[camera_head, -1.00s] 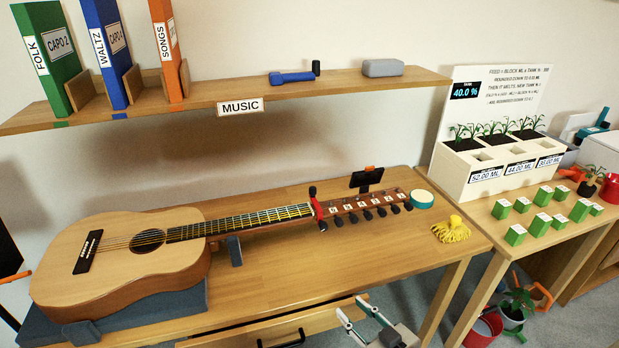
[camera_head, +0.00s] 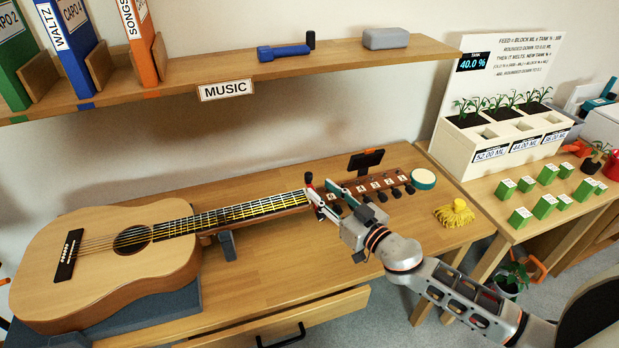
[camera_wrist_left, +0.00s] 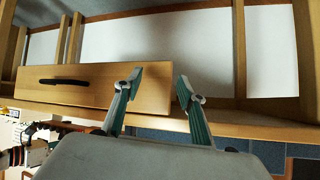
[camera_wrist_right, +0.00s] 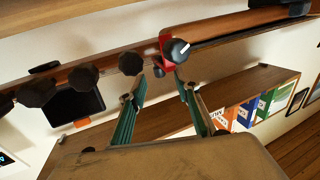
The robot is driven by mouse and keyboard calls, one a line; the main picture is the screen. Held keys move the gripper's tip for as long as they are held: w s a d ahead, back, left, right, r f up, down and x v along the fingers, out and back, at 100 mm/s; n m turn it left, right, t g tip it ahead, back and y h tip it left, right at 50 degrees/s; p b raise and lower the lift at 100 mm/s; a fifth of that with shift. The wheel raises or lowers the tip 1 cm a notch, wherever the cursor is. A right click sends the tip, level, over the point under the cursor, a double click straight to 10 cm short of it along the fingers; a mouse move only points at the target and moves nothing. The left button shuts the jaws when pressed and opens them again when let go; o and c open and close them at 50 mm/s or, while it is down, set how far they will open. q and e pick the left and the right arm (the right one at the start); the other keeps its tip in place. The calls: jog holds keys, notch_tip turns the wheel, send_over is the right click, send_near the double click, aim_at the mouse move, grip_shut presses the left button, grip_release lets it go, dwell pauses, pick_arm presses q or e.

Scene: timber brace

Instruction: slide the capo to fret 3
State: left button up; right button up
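The acoustic guitar (camera_head: 110,255) lies with its neck (camera_head: 245,215) pointing right. The red capo with a black knob sits at the nut end of the neck, beside the headstock. It is largely hidden by my gripper in the head view, but the capo (camera_wrist_right: 168,48) shows clearly in the right wrist view. My right gripper (camera_head: 326,197) is at the capo; in the right wrist view its fingers (camera_wrist_right: 162,78) are apart, just short of the capo, with nothing between them. My left gripper (camera_wrist_left: 158,82) is open and empty, facing the table's drawer; it is outside the head view.
A shelf (camera_head: 220,78) with binders runs above the guitar. A neck support (camera_head: 227,245) stands under the neck. The drawer (camera_head: 290,325) is below the tabletop's front.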

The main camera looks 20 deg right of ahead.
aim_at(311, 180)
jog(key=x, duration=0.6)
jog(key=shift+w, duration=0.25)
jog(key=shift+c, duration=0.4)
